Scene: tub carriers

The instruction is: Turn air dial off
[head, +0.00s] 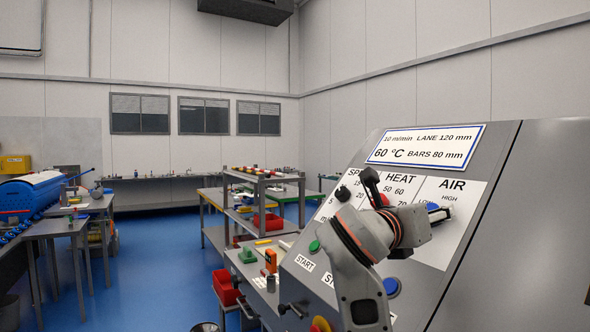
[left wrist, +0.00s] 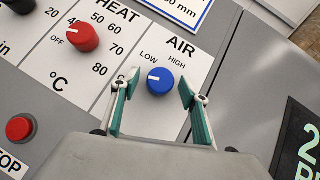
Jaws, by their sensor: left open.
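The blue air dial (left wrist: 160,81) sits on the white AIR part of the sloped panel, below the LOW and HIGH labels. Its white pointer mark points left, a little upward, to the side of LOW. My left gripper (left wrist: 159,84) is open, with one green-padded finger on each side of the dial. I see gaps between the fingers and the dial; depth is hard to judge. In the head view, a bit of the blue dial (head: 432,206) shows beyond my left wrist, and the fingers are mostly hidden. My right gripper is not in view.
A red stop button (left wrist: 20,127) is lower left. The head view shows a green start button (head: 314,246) and a blue button (head: 391,286) near my arm.

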